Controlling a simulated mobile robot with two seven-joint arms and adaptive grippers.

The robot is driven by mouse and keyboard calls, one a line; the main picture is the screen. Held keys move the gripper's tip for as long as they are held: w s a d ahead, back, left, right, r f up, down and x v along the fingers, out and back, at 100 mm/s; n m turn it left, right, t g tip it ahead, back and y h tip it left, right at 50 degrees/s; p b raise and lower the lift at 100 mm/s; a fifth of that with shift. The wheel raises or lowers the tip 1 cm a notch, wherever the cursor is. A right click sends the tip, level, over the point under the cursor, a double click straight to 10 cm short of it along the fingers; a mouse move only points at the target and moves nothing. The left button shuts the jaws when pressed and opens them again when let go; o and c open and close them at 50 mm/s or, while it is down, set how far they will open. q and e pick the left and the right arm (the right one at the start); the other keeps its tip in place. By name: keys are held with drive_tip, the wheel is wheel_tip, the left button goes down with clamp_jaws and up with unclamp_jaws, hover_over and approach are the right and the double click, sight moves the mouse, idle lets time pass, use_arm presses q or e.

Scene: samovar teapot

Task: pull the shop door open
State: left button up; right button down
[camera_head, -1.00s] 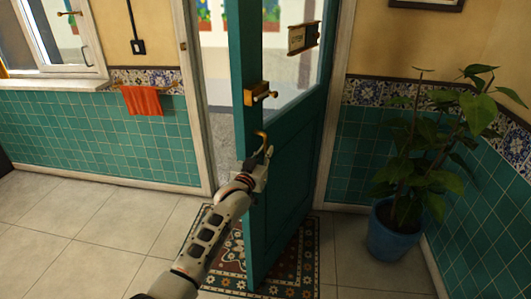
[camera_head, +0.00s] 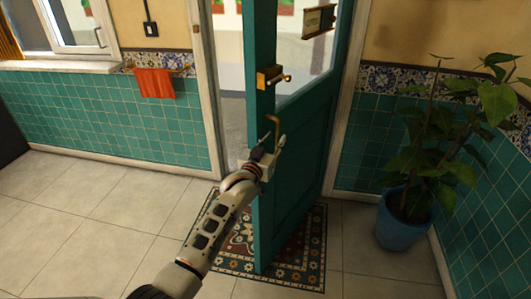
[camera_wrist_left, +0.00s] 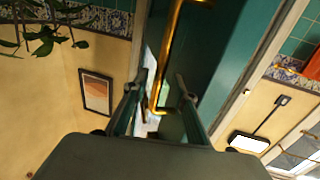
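The teal shop door (camera_head: 292,180) stands partly open, swung into the room over a patterned mat. A brass lock with a knob (camera_head: 270,76) sits on its near edge. Below it is the curved brass pull handle (camera_head: 275,120). My left gripper (camera_head: 272,140) is at the lower end of this handle. In the left wrist view, my left gripper's fingers (camera_wrist_left: 160,95) are apart, and the brass handle (camera_wrist_left: 165,60) shows between them. I cannot tell whether a finger touches it. My right gripper is out of view.
The patterned mat (camera_head: 302,272) lies under the door. A potted plant in a blue pot (camera_head: 402,222) stands to the right. The tiled floor at left is clear.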

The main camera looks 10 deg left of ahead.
use_arm(q)
drive_tip(key=v, duration=0.9)
drive_tip(key=shift+s+a, duration=0.15)
drive_tip(key=shift+s, duration=0.15)
